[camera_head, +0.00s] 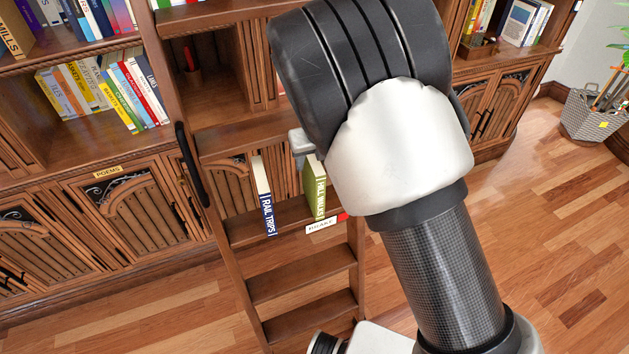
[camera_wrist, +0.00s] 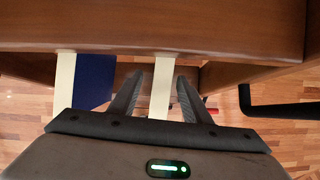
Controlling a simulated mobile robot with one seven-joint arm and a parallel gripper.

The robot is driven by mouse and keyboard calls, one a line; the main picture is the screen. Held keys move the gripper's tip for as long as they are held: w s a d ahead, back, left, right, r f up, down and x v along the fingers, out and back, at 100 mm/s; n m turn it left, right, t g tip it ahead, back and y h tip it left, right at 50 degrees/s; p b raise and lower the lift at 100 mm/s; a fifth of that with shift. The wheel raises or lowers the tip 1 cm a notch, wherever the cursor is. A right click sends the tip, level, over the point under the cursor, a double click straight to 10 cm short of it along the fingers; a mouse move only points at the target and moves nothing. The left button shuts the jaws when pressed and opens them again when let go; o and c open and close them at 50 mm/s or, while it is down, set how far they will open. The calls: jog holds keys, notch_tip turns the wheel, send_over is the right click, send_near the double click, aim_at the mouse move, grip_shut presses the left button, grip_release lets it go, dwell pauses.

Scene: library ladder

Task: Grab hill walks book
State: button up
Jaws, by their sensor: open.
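The green Hill Walks book (camera_head: 316,188) stands upright on a ladder step, its spine facing out. My gripper (camera_wrist: 161,82) is open above the step, with one finger on each side of a cream page block (camera_wrist: 162,92), which looks like the Hill Walks book seen from above. I cannot tell whether the fingers touch it. In the head view my arm covers the book's upper right side and most of the gripper; only a pale part of it (camera_head: 301,142) shows at the book's top.
The navy and cream Rail Trips book (camera_head: 265,200) stands left of it, with a gap between; it also shows in the wrist view (camera_wrist: 93,80). A BRAKE label (camera_head: 322,225) sits below the green book. A wooden edge (camera_wrist: 160,25) and black bar (camera_wrist: 280,110) are close by.

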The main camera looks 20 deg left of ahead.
jog(key=x, duration=0.2)
jog(key=shift+f, duration=0.4)
jog(key=shift+x, duration=2.6)
jog(key=shift+d, duration=0.2)
jog(key=shift+f, duration=0.1)
jog(key=shift+c, duration=0.5)
grip_shut()
